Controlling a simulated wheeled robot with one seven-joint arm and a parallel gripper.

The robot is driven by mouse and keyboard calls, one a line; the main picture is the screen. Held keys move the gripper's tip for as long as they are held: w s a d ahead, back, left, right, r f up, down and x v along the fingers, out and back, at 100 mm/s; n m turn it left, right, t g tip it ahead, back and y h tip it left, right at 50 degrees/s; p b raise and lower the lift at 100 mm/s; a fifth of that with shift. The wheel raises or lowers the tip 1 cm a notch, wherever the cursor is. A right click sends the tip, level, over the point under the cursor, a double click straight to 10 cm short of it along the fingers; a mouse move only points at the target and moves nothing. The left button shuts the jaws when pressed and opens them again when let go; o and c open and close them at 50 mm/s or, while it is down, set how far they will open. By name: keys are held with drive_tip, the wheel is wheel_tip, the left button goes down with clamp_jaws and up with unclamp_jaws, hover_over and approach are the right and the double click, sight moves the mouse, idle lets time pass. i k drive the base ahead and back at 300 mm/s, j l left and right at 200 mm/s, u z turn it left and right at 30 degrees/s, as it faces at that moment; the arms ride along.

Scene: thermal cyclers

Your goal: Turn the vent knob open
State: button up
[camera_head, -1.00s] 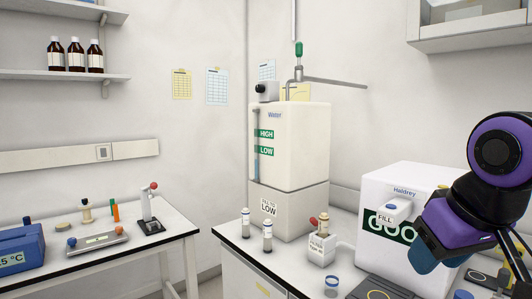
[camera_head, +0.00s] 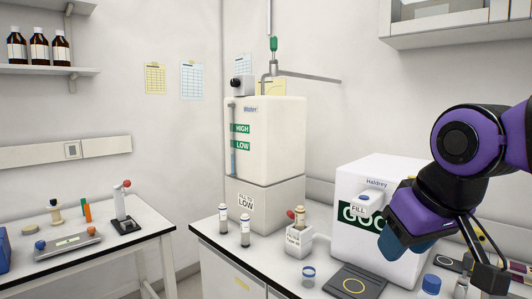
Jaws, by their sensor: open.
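No knob in view carries a readable "vent" label. A dark knob-like part with a round face (camera_head: 243,85) sits on top of the white water tank (camera_head: 285,135), at its back left. A green handle (camera_head: 274,44) is on the pipe above the tank. My gripper (camera_head: 488,272) shows only partly at the lower right, as dark fingers below my purple arm. It is open, with nothing seen between the fingers. It is well to the right of the tank and apart from it, in front of the white Haldrey unit (camera_head: 345,190).
The bench (camera_head: 215,240) bears two small vials (camera_head: 245,232), a small white box with a red-knobbed piece (camera_head: 299,240), a blue-rimmed cup (camera_head: 308,276) and a dark pad (camera_head: 355,283). A side table (camera_head: 135,240) stands at left. Air before the tank is clear.

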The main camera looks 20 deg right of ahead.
sight(235, 82)
drive_tip(key=i+j+z, duration=0.1)
drive_tip(key=i+j, duration=0.6)
